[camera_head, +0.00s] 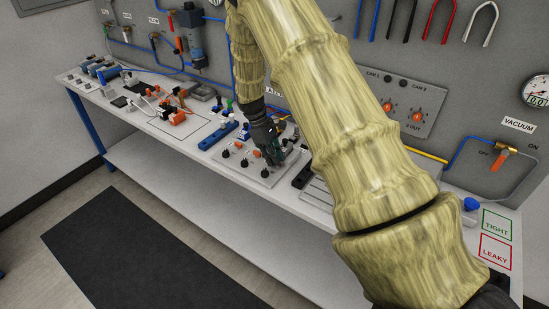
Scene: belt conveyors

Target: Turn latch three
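A grey panel (236,167) with several small dark knobs, which look like latches, lies on the white bench. One dark knob (226,153) is on its left side, and another (245,163) is nearer its middle. I cannot read any numbers, so I cannot tell which is latch three. My gripper (274,158) points down at the right part of this panel, close to a knob there. The gripper and my arm hide part of the panel. The fingers are too small and dark to show whether they are open or touching a knob.
The white bench (130,137) runs along the grey pegboard wall. Orange and blue parts stand on it left of the panel. A blue fixture (218,135) lies close behind the panel. A dark mat (140,260) covers the floor. TIGHT (495,226) and LEAKY (494,251) squares are at right.

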